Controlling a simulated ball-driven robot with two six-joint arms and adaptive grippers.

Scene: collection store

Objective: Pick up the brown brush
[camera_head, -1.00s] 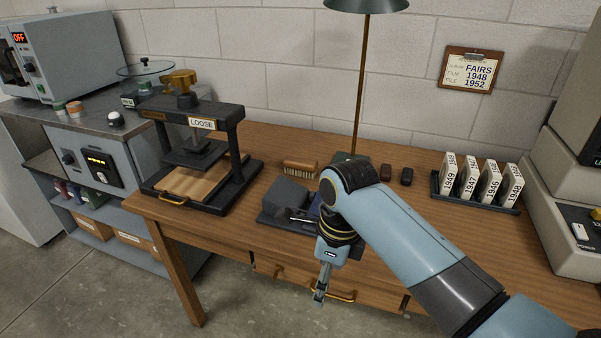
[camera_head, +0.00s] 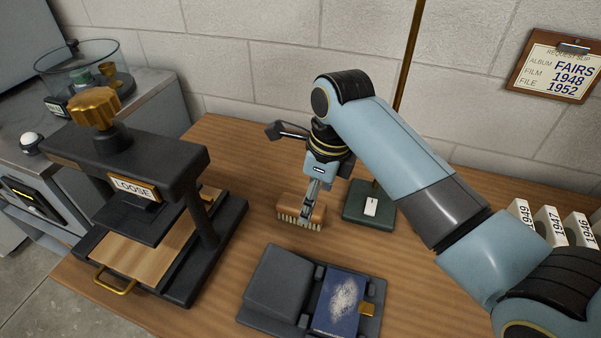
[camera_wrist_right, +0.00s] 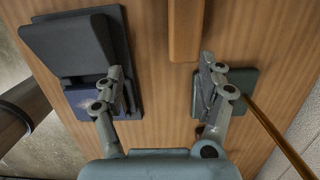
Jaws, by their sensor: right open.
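The brown brush (camera_head: 303,216), with pale bristles, lies on the wooden table in the head view, left of the green lamp base. My right gripper (camera_head: 312,200) is just above or at the brush and partly covers it; whether they touch I cannot tell. In the right wrist view, the brush's plain brown back (camera_wrist_right: 186,28) lies at the top, off-centre towards the right finger. There my right gripper (camera_wrist_right: 161,70) has its fingers spread wide with nothing held. My left gripper is not in view.
A dark press (camera_head: 190,158) labelled LOOSE stands to the left. A grey device holding a blue book (camera_head: 338,302) lies in front of the brush. The green lamp base (camera_head: 368,203) and its brass pole (camera_head: 410,58) stand close on the right. Numbered boxes (camera_head: 549,226) are farther right.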

